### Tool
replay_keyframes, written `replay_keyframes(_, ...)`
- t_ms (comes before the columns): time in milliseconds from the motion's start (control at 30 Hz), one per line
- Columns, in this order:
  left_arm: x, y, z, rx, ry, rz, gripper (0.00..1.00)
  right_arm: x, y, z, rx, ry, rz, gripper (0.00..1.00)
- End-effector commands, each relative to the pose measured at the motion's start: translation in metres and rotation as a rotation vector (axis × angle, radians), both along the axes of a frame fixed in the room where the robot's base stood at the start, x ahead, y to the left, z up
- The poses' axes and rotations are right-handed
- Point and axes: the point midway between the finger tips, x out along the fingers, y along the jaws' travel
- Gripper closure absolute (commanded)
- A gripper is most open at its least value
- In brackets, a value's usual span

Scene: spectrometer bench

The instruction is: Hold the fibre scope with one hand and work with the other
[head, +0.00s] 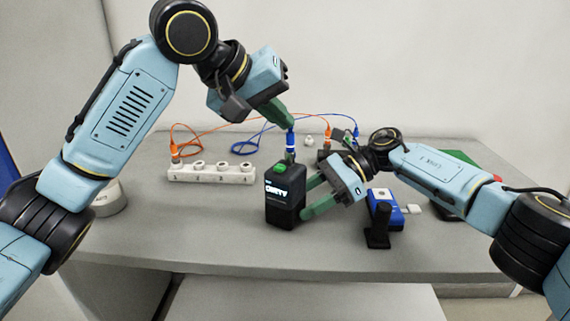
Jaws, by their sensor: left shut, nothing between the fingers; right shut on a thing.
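The fibre scope (284,208) is a black upright box with a lit screen that seems to read "DIRTY" and a green patch on top. It stands at or just over the middle of the bench. My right gripper (306,200) is shut on it from the right, with green fingers at its side. A blue fibre connector (291,140) stands upright at the scope's top rear; whether it is seated there I cannot tell. My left gripper (288,122) is shut and empty, pointing down, its fingertips at the top of the blue connector.
A white port block (212,174) stands left, an orange connector (175,152) at its left end. Orange and blue cables loop behind. A blue device (385,212) and black stand (377,236) are at right. A white round object (110,199) is far left. The front left bench (190,230) is clear.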

Motion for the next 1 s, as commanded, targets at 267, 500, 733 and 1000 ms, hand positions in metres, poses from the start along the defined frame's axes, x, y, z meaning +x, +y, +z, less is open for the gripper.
replay_keyframes(267, 0.000, 0.000, 0.000, 0.000, 0.000, 0.000, 1.00, 0.000, 0.001, 0.001, 0.001, 0.000, 0.001, 0.57)
replay_keyframes(500, 0.000, 0.000, 0.000, 0.000, 0.000, 0.000, 1.00, 0.000, 0.000, 0.000, 0.001, 0.000, 0.001, 0.19)
replay_keyframes(733, 0.000, 0.000, 0.000, 0.000, 0.000, 0.000, 1.00, 0.000, 0.000, 0.000, 0.000, 0.000, 0.000, 0.19)
replay_keyframes(1000, 0.000, 0.000, 0.000, 0.000, 0.000, 0.000, 1.00, 0.009, -0.027, 0.015, 0.001, -0.002, -0.004, 0.19)
